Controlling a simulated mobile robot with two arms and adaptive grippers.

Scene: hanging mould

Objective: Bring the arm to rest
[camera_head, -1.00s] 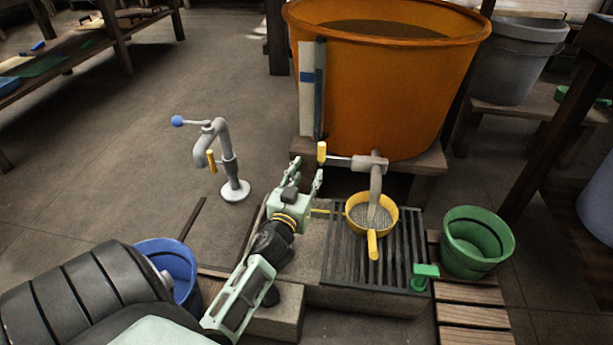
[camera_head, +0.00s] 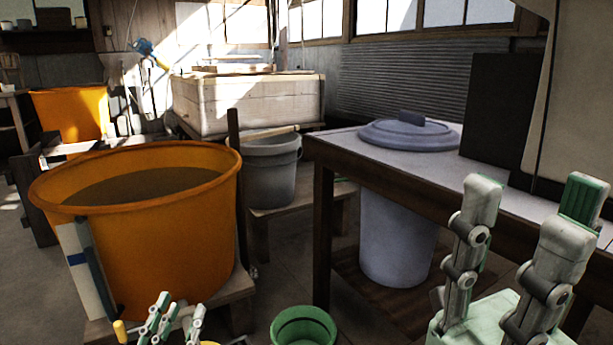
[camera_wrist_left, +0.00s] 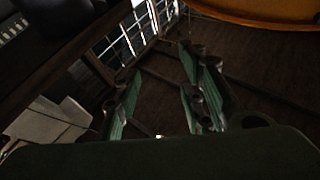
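My left gripper (camera_head: 172,318) is low in the head view, in front of the orange tub. Its fingers stand apart with nothing seen between them. In the left wrist view its fingers (camera_wrist_left: 165,95) are also spread and empty. My right gripper (camera_head: 525,235) is large and close at the right of the head view, fingers pointing up. Its fingers are spread and I see nothing held. Most of both arms is out of view.
The orange tub (camera_head: 140,243) stands on a wooden stand beside my left gripper. A green bucket (camera_head: 303,328) lies low between the grippers. A table (camera_head: 350,152) with a bluish lid (camera_head: 405,135) is behind my right gripper. A grey bucket (camera_head: 270,178) stands farther back.

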